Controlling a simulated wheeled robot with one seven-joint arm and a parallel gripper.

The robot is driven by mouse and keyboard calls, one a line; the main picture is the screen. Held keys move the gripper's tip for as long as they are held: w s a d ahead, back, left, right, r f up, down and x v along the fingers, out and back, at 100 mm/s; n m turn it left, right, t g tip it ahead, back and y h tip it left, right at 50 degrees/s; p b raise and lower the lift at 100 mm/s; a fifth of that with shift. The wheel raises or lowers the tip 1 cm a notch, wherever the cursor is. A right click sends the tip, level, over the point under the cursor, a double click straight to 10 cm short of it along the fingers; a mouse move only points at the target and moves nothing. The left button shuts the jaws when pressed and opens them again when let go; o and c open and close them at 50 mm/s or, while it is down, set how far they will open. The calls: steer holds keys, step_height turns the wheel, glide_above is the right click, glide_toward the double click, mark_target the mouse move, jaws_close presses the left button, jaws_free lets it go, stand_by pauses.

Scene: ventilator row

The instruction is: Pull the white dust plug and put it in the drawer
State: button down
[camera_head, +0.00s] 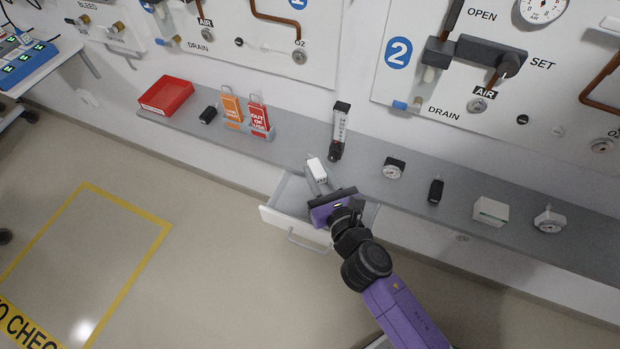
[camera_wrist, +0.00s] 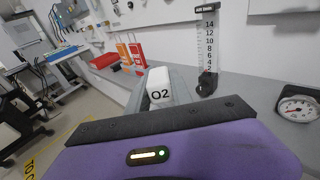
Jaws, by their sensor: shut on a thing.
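The white dust plug (camera_head: 317,169) is a small white block between the fingers of my gripper (camera_head: 320,181), which is shut on it. In the wrist view the plug (camera_wrist: 158,83) shows the dark letters "O2" on its near face. The drawer (camera_head: 283,222) under the grey shelf is pulled open. My gripper and the plug are over the drawer's opening, near its back and the shelf edge. I cannot tell how high the plug is above the drawer floor. My wrist and arm hide the drawer's right part.
The grey shelf (camera_head: 284,137) carries a red bin (camera_head: 166,95), orange and red tags (camera_head: 257,114), a flowmeter (camera_head: 339,130) close to my gripper, gauges (camera_head: 393,168) and a white box (camera_head: 490,211). Wall panels stand behind.

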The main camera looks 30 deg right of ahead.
mark_target(319, 163)
steer(key=shift+w+d+m+g+h+p, duration=0.4)
steer(key=shift+w+d+m, duration=0.15)
steer(key=shift+d, duration=0.1)
steer(key=m+g+h+p, duration=0.1)
steer(key=g, duration=0.1)
steer(key=w+f+m+g+h+p, duration=0.1)
steer(key=m+g, duration=0.1)
steer(key=w+d+m+g+h+p, duration=0.1)
steer(key=shift+w+d+f+m+g+h, duration=0.1)
steer(key=shift+w+f+m+g+h, duration=0.05)
steer(key=shift+f+m+g+h, duration=0.2)
steer(key=s+a+f+m+g+p, duration=0.1)
steer(key=s+a+m+g+p, duration=0.1)
steer(key=s+a+m+g, duration=0.15)
steer(key=shift+n, duration=0.35)
steer(key=shift+w+a+f+b, duration=0.1)
steer(key=shift+a+f+b, duration=0.05)
steer(key=shift+f+b, duration=1.9)
steer(key=shift+w+a+f+b, duration=0.15)
steer(key=shift+f+b, duration=1.35)
steer(key=shift+f, duration=1)
steer(key=shift+w+a+f+b, duration=0.1)
steer(key=shift+a+f+b, duration=0.05)
steer(key=shift+f+b, duration=1.9)
steer(key=shift+f+p, duration=0.25)
steer(key=shift+p, duration=0.05)
steer(key=c, duration=1.1)
jaws_free()
steer(key=shift+s, duration=0.1)
